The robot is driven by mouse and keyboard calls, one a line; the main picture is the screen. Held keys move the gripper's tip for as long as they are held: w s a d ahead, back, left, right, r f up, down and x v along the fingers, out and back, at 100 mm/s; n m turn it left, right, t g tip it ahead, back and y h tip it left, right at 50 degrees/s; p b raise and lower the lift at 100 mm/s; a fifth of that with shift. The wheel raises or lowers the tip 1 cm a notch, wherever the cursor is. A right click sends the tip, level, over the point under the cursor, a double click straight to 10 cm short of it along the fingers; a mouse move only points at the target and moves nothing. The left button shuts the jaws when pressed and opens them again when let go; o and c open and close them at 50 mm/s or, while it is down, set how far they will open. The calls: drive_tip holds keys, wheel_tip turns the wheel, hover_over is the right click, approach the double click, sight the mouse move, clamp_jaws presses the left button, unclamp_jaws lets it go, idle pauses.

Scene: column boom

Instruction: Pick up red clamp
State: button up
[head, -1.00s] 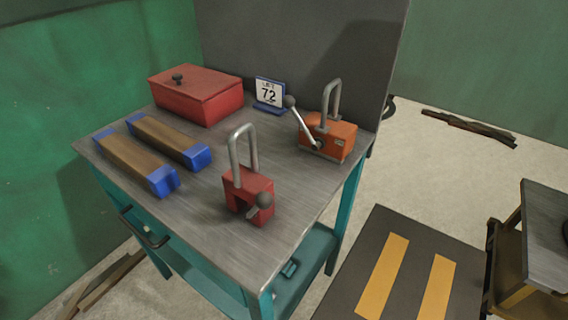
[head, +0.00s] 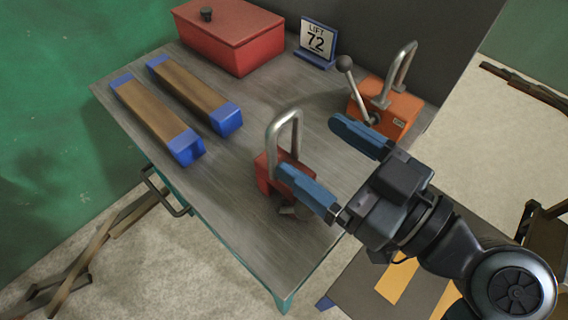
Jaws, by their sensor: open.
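The red clamp (head: 264,176) stands near the front edge of the grey bench top, with a grey metal loop handle (head: 284,124) upright on it. My gripper (head: 318,150) comes in from the right with its two blue fingers spread wide and nothing between them. The nearer finger overlaps the red body in the picture and hides part of its right side and its lever. Whether that finger touches the clamp I cannot tell. The farther finger points towards the gap between the red clamp and the orange clamp.
An orange clamp (head: 392,104) with a loop handle and black-knobbed lever stands behind my gripper. A red lidded box (head: 232,40), a "LIFT 72" sign (head: 317,40) and two brown blocks with blue ends (head: 156,112) (head: 194,88) stand on the bench top (head: 222,182). The bench's middle is clear.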

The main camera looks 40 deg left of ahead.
sight(286, 122)
drive_tip(key=a+p, duration=0.2)
drive_tip(key=a, duration=0.3)
drive_tip(key=shift+a+r, duration=0.1)
drive_tip(key=shift+a, duration=0.05)
drive_tip(key=shift+w+a, duration=0.1)
drive_tip(key=shift+a, duration=0.4)
drive_tip(key=shift+c, duration=0.5)
clamp_jaws()
